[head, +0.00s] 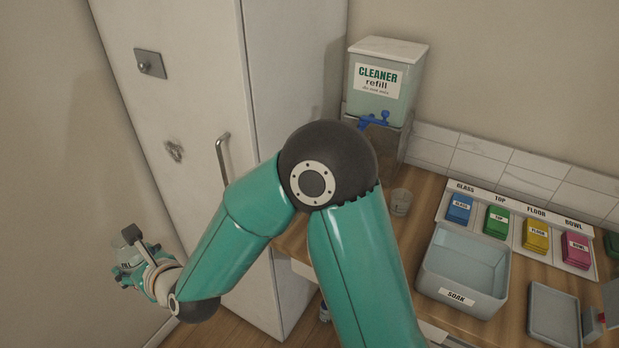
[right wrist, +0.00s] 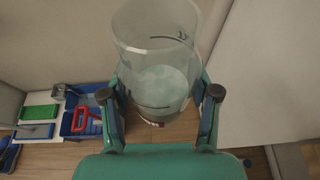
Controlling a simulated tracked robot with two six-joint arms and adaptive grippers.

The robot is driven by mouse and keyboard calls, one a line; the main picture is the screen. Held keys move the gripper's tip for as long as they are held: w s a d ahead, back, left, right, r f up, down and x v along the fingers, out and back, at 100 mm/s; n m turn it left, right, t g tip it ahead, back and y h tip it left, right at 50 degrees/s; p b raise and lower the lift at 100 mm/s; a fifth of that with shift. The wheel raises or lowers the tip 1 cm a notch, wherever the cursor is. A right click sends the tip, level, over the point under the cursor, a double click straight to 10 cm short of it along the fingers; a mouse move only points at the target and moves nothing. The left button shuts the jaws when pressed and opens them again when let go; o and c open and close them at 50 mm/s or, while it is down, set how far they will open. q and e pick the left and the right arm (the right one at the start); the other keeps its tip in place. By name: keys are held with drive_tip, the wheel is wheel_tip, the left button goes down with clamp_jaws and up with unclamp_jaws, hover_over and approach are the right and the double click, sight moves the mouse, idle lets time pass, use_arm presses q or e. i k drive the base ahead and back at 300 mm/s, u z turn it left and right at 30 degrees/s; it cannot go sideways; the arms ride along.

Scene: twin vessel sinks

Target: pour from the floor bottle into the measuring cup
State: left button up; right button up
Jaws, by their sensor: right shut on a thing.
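A small clear cup (head: 400,201) stands on the wooden counter, just right of my arm. It may be the measuring cup. My left gripper is not in view.
A cleaner refill dispenser (head: 385,85) with a blue tap stands behind the clear cup. The soak tub (head: 437,275) and a labelled rack of coloured blocks (head: 510,242) are to the right. A tall white cabinet (head: 185,60) stands left of the counter. My right arm covers the counter's left part.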

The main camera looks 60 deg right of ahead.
sight(400, 201)
drive_tip(key=u, duration=0.85)
drive_tip(key=k, duration=0.45)
drive_tip(key=z, duration=1.1)
drive_tip(key=i, duration=0.45)
drive_tip(key=z, duration=1)
